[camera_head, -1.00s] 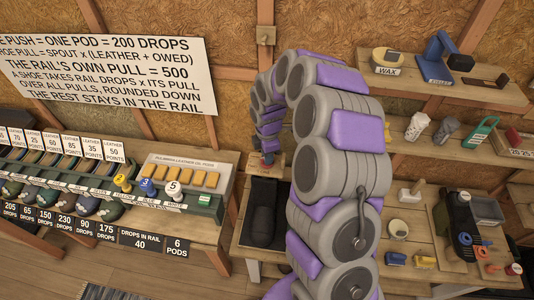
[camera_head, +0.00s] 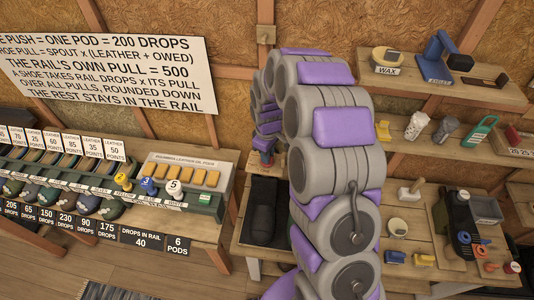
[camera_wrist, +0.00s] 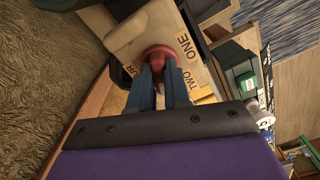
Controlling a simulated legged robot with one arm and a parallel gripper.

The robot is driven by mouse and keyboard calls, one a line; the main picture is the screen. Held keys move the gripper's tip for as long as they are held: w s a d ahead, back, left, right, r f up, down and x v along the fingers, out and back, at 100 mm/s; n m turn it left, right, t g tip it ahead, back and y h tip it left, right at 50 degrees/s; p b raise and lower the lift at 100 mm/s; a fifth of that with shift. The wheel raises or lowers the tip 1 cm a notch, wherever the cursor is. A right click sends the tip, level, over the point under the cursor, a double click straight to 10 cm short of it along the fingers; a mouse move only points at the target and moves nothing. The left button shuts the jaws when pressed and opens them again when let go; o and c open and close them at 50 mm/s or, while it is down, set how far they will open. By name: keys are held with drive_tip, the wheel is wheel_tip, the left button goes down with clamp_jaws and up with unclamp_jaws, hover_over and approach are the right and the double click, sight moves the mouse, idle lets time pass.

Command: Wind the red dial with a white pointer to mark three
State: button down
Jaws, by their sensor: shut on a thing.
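In the wrist view the red dial (camera_wrist: 158,54) sits on a pale wooden board (camera_wrist: 199,80) lettered ONE and TWO, with part of another word ending in "UR" at the left. My gripper (camera_wrist: 162,72) has its two blue fingers closed around the dial. The white pointer cannot be made out, and no mark three is readable; the fingers and dial cover part of the board. In the head view the dial (camera_head: 265,161) is a small red spot at the end of my arm, left of its grey and purple links.
A dark shoe-shaped object (camera_head: 265,212) lies on the bench below the dial. To the left stands a green machine (camera_head: 205,204) with numbered buttons and yellow pods. Shelves at the right hold the wax tin (camera_head: 387,57), a blue tool (camera_head: 440,55) and cups.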

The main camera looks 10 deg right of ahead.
drive_tip(key=shift+m, duration=0.6)
drive_tip(key=c, duration=1.1)
unclamp_jaws()
wheel_tip(320, 180, up, 17)
drive_tip(key=shift+r, duration=0.15)
drive_tip(key=s+f+m+b, duration=0.1)
drive_tip(key=s+m+b, duration=0.1)
drive_tip(key=s, duration=1)
drive_tip(key=s+f+m+g+b, duration=0.1)
drive_tip(key=s+f+m+b, duration=0.1)
drive_tip(key=s, duration=1)
drive_tip(key=s+f+m+b, duration=0.2)
drive_tip(key=s+m+b, duration=0.1)
drive_tip(key=s, duration=1)
drive_tip(key=shift+s+f+m+g, duration=0.1)
drive_tip(key=shift+f+m+g, duration=0.05)
drive_tip(key=shift+m+g, duration=0.25)
